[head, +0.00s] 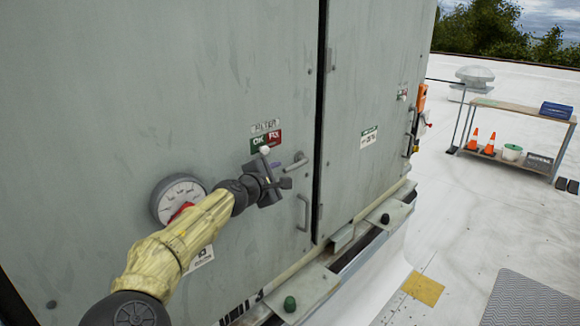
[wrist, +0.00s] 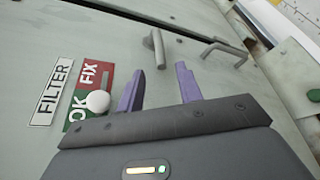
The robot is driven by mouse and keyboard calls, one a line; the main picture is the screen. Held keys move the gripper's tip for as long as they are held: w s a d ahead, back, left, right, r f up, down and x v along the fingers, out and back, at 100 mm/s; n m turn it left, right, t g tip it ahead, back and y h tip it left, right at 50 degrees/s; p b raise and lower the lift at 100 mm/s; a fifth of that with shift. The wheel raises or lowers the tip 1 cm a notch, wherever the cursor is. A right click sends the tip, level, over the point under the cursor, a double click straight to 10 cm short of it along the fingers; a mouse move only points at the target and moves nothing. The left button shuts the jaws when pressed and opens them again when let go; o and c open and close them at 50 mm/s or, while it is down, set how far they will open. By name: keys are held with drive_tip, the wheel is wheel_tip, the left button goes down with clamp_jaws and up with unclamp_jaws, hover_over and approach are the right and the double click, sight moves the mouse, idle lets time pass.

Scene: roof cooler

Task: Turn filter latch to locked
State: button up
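The filter latch (head: 296,162) is a short grey lever on the grey cabinet panel, just right of the filter sign. In the wrist view the latch (wrist: 157,48) lies just ahead of my fingertips, between their lines. My gripper (head: 281,174) is in front of the panel; its two purple fingers are apart with nothing between them, also in the wrist view (wrist: 159,70). The FILTER label (wrist: 52,92) and the green OK and red FIX plate (wrist: 92,87) are left of the fingers. A white ball (wrist: 97,101) covers part of the OK area.
A door handle (head: 304,212) is below and right of the latch, also in the wrist view (wrist: 224,50). A round gauge (head: 178,198) is on the panel behind my arm. A cart (head: 520,109) with cones stands far right on open white roof.

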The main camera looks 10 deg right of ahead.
sight(289, 170)
drive_tip(key=p+x, duration=0.2)
drive_tip(key=x, duration=0.5)
drive_tip(key=shift+w+d, duration=0.15)
drive_tip(key=shift+w, duration=0.1)
clamp_jaws()
drive_tip(key=shift+f, duration=0.1)
